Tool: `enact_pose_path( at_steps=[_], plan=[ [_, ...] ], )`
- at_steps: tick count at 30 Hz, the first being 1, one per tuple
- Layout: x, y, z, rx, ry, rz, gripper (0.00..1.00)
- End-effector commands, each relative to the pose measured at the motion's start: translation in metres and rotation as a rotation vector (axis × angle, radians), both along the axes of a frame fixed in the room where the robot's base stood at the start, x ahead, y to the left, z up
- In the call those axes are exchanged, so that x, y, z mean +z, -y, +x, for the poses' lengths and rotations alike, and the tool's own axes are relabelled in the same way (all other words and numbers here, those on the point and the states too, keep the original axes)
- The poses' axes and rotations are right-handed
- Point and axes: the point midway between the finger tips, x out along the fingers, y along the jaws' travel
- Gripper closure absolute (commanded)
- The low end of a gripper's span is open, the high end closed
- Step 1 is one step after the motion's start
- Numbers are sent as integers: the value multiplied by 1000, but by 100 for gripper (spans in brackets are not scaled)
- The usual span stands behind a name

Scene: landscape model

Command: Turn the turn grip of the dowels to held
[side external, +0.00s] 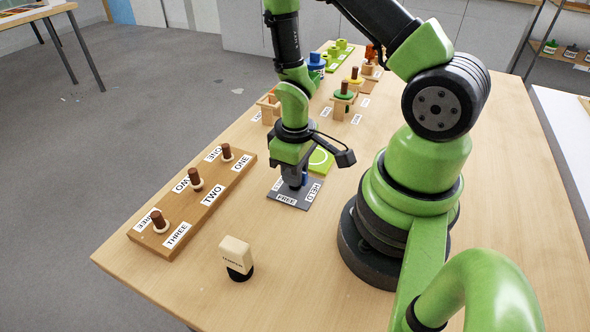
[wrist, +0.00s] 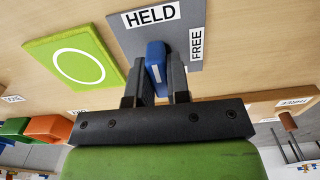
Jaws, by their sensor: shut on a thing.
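The turn grip (wrist: 156,55) is a blue bar on a grey plate (wrist: 218,20). The plate carries a HELD label (wrist: 150,15) and a FREE label (wrist: 196,43) on adjoining sides. In the wrist view the bar's length runs roughly toward the HELD side, and it bears a small white mark. My gripper (wrist: 156,85) is shut on the blue bar, one dark finger on each side. In the side view my gripper (side external: 297,183) is down over the plate and hides most of the grip. The dowels (side external: 196,179) stand brown and upright in a wooden board (side external: 210,197) labelled ONE, TWO and THREE.
A green pad with a white ring (side external: 320,160) lies just beyond the plate. A cream block on a dark base (side external: 237,256) stands near the front edge. Wooden stands with coloured pieces (side external: 343,97) fill the far end. The tabletop between board and plate is clear.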

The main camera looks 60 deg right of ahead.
Motion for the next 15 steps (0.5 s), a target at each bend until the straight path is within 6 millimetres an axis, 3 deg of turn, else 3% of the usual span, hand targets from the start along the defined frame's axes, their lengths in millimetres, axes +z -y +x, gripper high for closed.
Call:
enact_pose_path(
  at_steps=[15],
  plan=[
    [0, 0, -1, 39, -3, 1, 100]
  ],
)
